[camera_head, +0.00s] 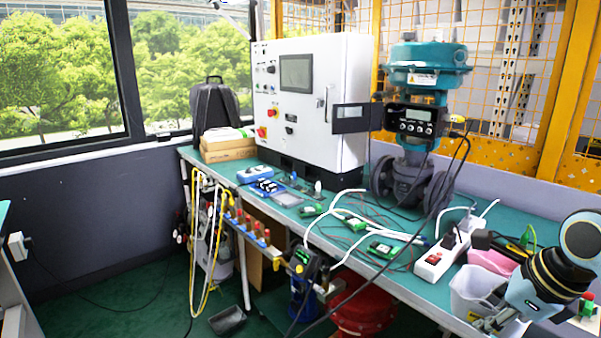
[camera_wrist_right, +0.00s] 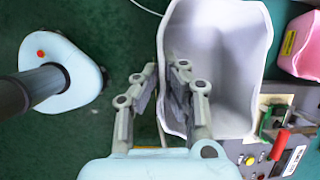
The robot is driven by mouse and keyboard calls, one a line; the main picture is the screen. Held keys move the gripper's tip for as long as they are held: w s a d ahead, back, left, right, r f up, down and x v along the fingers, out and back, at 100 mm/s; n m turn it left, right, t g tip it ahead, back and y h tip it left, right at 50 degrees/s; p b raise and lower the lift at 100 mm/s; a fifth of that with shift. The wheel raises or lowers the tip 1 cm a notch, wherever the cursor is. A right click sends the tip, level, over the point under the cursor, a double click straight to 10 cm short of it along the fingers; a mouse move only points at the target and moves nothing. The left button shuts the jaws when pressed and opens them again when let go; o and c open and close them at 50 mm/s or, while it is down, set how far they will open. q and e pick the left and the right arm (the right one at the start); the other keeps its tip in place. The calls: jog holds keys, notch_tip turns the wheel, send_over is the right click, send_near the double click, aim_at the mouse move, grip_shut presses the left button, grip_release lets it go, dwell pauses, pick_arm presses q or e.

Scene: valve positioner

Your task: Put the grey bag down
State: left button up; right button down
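The grey bag (camera_head: 473,288) looks like an open-topped, light grey bin at the right front edge of the workbench in the head view. In the right wrist view the grey bag (camera_wrist_right: 225,60) is seen from above, empty inside. My right gripper (camera_wrist_right: 165,75) has its fingertips close together, one on each side of the bag's left wall, and appears shut on that wall. In the head view my right gripper (camera_head: 492,322) is low at the bag's front, partly hidden by my wrist. Whether the bag's base touches the bench is hidden. My left gripper is not in view.
A pink bin (camera_head: 493,262) stands close behind the bag, beside a white power strip (camera_head: 442,254). A small panel with buttons (camera_wrist_right: 270,150) is close to the bag's lower right. Green circuit boards (camera_head: 383,249) and cables cover the bench middle. Green floor (camera_wrist_right: 110,30) lies left of the bag.

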notch_tip(320, 180, down, 8)
jog(key=b, duration=0.7)
jog(key=shift+d, duration=0.1)
